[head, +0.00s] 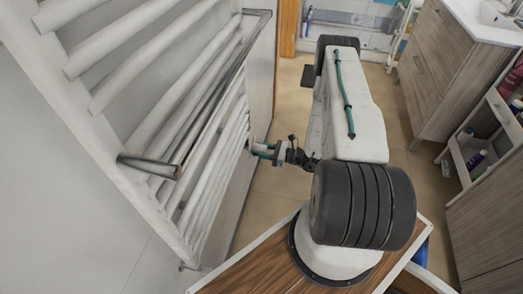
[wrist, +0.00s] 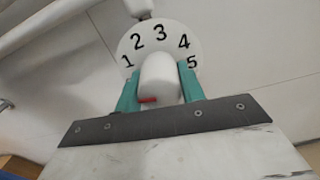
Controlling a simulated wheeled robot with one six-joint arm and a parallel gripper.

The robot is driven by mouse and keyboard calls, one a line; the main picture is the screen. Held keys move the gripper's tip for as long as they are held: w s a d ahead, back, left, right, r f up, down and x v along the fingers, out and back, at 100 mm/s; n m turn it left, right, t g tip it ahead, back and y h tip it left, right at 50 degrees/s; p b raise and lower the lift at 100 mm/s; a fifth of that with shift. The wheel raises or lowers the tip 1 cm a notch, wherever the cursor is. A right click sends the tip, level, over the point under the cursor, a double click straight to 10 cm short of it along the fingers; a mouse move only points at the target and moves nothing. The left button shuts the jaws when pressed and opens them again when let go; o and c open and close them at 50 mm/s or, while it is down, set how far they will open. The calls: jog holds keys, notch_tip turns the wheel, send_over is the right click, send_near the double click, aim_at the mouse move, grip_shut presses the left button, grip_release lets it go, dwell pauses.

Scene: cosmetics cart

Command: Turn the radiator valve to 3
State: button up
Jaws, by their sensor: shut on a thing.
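In the wrist view, the radiator valve has a white round dial (wrist: 151,40) with black numbers 1 to 5 along an arc. Its white knob (wrist: 160,75) stands in front, with a short red mark (wrist: 148,100) on its lower left part, below the 1. My gripper (wrist: 158,85) has one teal finger on each side of the knob and is shut on it. In the head view, my gripper (head: 263,150) is at the lower right side of the radiator; the valve there is too small to make out clearly.
The white towel radiator (head: 140,85) fills the left, with a metal towel bar (head: 150,166) jutting out. A wooden vanity (head: 440,75) and an open shelf cart (head: 480,150) with bottles stand on the right. Tiled floor (head: 290,105) is free between them.

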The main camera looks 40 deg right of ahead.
jog(key=m, duration=0.4)
jog(key=shift+m, duration=0.3)
jog(key=m, duration=0.5)
jog(key=shift+d, duration=0.1)
jog(key=m, duration=0.5)
jog(key=shift+r+m, duration=0.1)
jog(key=shift+m, duration=0.3)
jog(key=shift+w+m, duration=0.1)
jog(key=shift+m, duration=2.2)
jog(key=o, duration=1)
